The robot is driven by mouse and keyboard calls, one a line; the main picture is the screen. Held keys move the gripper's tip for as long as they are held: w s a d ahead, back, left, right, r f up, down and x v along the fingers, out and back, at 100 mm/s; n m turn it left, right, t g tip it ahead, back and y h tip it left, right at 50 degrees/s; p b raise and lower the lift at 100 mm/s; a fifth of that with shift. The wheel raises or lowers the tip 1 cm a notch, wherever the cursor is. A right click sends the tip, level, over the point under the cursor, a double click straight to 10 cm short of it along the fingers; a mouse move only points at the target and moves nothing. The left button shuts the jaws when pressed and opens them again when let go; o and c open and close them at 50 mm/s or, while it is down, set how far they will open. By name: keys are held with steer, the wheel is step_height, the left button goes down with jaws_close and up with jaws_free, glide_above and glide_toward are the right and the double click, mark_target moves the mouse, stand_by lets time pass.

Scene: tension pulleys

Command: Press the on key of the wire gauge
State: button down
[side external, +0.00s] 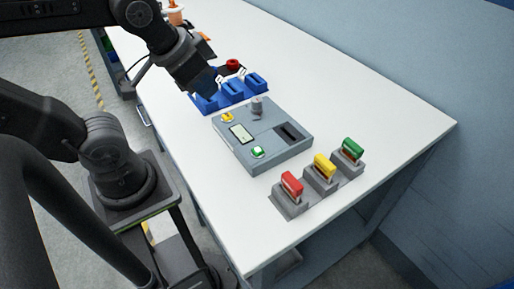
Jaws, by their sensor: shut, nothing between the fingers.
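The wire gauge is a grey box (285,149) lying flat on the white table. Its top has a pale display (241,134), a green key (258,152) at the near edge, a yellow key (227,117) toward the far left, a small grey post (257,106) and a dark slot (289,132). Key labels are too small to read. My gripper (212,91) is shut and empty, pointing down above the blue holders, beyond the far left of the gauge. It is apart from both keys. Its fingertips are hard to make out against the blue.
Blue holders (232,91) stand behind the gauge, with a red-topped item (232,64) behind them. Red (292,183), yellow (325,166) and green (352,150) handled stamps-like pieces stand in grey blocks at the front right. The table's right side (390,110) is clear.

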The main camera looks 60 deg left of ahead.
stand_by(0.8)
steer(key=m+t+y, duration=0.1)
steer(key=m+t, duration=0.3)
steer(key=m, duration=0.4)
glide_above(258, 152)
step_height(258, 152, down, 4)
steer(key=f, duration=0.1)
steer(key=shift+r, duration=0.3)
steer(key=shift+f, duration=4.45)
steer(key=shift+f, duration=0.4)
